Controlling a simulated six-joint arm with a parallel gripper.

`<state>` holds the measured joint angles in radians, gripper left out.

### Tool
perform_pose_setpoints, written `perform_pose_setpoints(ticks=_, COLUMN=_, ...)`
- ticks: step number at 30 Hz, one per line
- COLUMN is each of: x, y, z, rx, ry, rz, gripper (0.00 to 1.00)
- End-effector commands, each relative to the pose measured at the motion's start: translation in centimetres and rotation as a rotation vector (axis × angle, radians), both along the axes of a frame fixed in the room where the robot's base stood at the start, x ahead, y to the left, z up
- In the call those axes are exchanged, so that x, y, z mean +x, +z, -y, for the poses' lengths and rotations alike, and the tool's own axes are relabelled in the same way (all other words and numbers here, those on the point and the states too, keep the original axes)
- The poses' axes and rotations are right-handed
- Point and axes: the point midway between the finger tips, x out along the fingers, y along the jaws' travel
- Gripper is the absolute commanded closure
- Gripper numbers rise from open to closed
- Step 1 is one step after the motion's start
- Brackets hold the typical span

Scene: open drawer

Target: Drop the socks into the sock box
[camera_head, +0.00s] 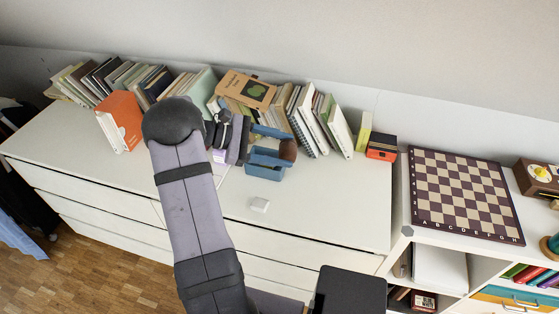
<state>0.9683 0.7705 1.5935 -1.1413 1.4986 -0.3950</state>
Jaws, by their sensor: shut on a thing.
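My arm reaches over the white dresser top, and my gripper (286,149) points to the right with its blue fingers. It is shut on a small brown bundle, which looks like the rolled socks (289,150). A small blue open-topped box (263,172), which looks like the sock box, stands on the dresser just below and left of the bundle. The bundle is near the box's upper right edge; I cannot tell whether it is over the opening. The fingers and wrist hide part of the box, and its inside is hard to make out.
A row of books (313,121) stands along the wall behind. An orange binder (120,122) is at the left. A chessboard (462,194) lies at the right.

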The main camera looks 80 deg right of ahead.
Motion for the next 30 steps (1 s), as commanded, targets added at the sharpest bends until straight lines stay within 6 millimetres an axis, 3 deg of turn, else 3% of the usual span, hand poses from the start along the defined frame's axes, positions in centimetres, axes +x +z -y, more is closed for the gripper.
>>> perform_pose_setpoints(ticks=1, x=0.4, y=0.9, z=1.3, rx=0.0, ry=0.068, rz=0.0, gripper=0.67)
perform_pose_setpoints(ticks=6, x=3.1, y=0.4, z=5.9, rx=0.004, ry=0.34, rz=-0.002, gripper=0.67)
perform_pose_setpoints(ticks=12, x=6.7, y=-0.9, z=9.0, rx=0.005, ry=0.566, rz=-0.002, gripper=0.67)
perform_pose_setpoints(ticks=18, x=8.3, y=-1.7, z=9.8, rx=0.004, ry=0.642, rz=-0.002, gripper=0.67)
perform_pose_setpoints(ticks=30, x=8.4, y=-3.1, z=9.8, rx=0.002, ry=0.645, rz=-0.002, gripper=0.67)
